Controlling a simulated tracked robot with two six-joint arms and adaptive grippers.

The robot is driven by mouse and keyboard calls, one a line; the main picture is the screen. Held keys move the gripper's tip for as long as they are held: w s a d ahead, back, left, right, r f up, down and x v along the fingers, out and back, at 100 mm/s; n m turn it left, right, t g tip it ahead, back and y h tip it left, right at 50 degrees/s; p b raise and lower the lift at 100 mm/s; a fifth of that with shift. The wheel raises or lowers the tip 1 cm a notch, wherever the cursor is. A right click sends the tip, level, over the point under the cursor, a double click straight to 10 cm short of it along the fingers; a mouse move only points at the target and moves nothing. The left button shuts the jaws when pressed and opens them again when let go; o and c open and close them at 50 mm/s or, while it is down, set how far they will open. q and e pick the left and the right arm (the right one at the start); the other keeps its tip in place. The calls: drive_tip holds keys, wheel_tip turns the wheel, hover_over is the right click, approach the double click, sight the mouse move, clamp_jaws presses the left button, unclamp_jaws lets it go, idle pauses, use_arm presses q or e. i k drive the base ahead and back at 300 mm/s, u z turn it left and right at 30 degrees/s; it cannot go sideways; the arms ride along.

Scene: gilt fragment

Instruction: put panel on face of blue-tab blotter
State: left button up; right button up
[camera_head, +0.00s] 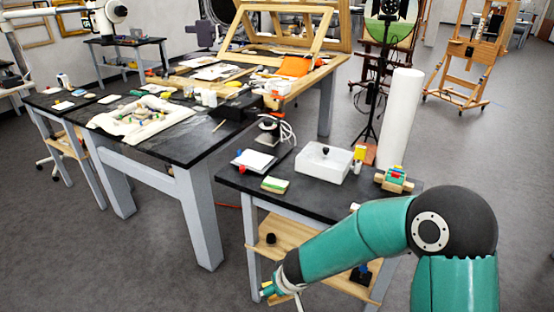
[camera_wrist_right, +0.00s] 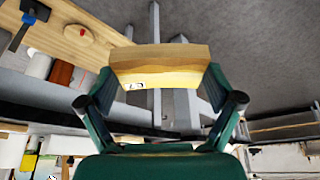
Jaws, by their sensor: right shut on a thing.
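My right gripper (camera_wrist_right: 162,100) is shut on a pale wooden panel (camera_wrist_right: 160,60), gripped between its two fingers, with a small dark mark on the panel's lower edge. In the head view my right gripper (camera_head: 272,290) is low, in front of the small black-topped side table and beside its lower wooden shelf; the panel is hard to make out there. A white pad with a red spot (camera_head: 254,160) lies on the side table. Another small white pad (camera_head: 64,105) lies on the left table. I cannot tell which blotter has the blue tab. My left gripper is not in view.
The side table (camera_head: 312,190) also bears a white box with a dark knob (camera_head: 323,163), a green-yellow pad (camera_head: 275,185) and a wooden block with coloured parts (camera_head: 394,179). A white column (camera_head: 400,120) stands behind it. The long table (camera_head: 150,150) is cluttered.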

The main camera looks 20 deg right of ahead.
sight(254, 158)
drive_tip(key=u, duration=0.05)
drive_tip(key=i, duration=1)
drive_tip(key=z, duration=0.1)
